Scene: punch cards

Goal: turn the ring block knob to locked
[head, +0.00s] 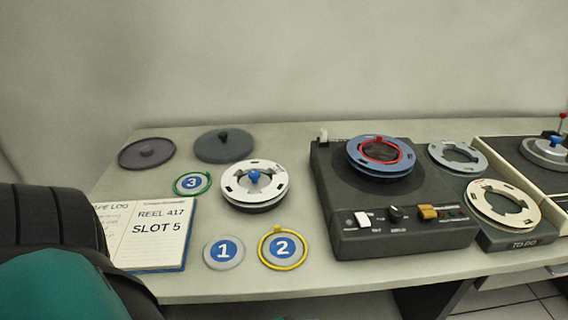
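A dark tape machine (340,190) stands right of the middle of the table in the head view. Its front panel has a small black knob (397,213) with a light mark, between a white switch (363,220) and a yellow-orange switch (428,212). The lettering by these controls is too small to read, so I cannot tell which one is named ring block or how it is set. A blue reel (354,162) with a red ring (366,147) lies on top of the machine. Neither of my grippers is in view.
A white reel (278,190) with a blue knob, numbered discs (224,252) and an open log book (150,232) lie to the left. Two dark lids (224,146) lie behind. A tray labelled TO DO (525,243) holds reels on the right.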

